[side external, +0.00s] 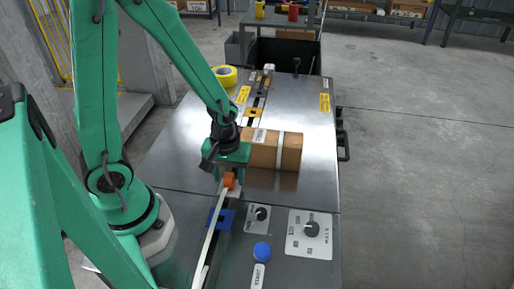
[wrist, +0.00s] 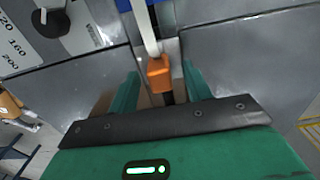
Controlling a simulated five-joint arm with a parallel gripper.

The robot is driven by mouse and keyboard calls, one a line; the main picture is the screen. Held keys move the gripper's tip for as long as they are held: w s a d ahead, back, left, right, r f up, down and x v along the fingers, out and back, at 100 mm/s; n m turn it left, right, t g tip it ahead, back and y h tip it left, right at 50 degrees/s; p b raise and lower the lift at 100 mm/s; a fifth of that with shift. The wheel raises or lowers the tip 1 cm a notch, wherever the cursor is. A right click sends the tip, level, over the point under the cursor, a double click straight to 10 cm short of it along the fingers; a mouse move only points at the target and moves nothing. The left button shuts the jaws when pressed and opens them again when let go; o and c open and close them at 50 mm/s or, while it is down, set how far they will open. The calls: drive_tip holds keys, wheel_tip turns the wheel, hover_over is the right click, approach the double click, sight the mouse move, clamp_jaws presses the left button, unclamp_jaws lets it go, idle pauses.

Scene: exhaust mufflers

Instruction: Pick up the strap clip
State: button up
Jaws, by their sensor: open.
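The strap clip is a small orange block (side external: 230,181) at the upper end of a white strap (side external: 209,246). In the wrist view the clip (wrist: 160,73) lies between the two green fingers, with the white strap (wrist: 145,28) running away from it. My gripper (side external: 229,187) is over the worktop. It also shows in the wrist view (wrist: 161,84), open, with a visible gap on each side of the clip. The gripper partly hides the clip's surroundings in the side view. Whether the clip touches the surface beneath is unclear.
A brown carton (side external: 262,150) with a pale band stands just behind and right of my gripper. Knob panels (side external: 310,233), a blue button (side external: 262,251) and a blue square (side external: 221,219) lie in front. A yellow tape roll (side external: 225,75) is farther back. The worktop's right side is clear.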

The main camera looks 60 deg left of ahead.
drive_tip(key=shift+f, duration=0.8)
drive_tip(key=shift+c, duration=0.4)
drive_tip(key=c, duration=0.9)
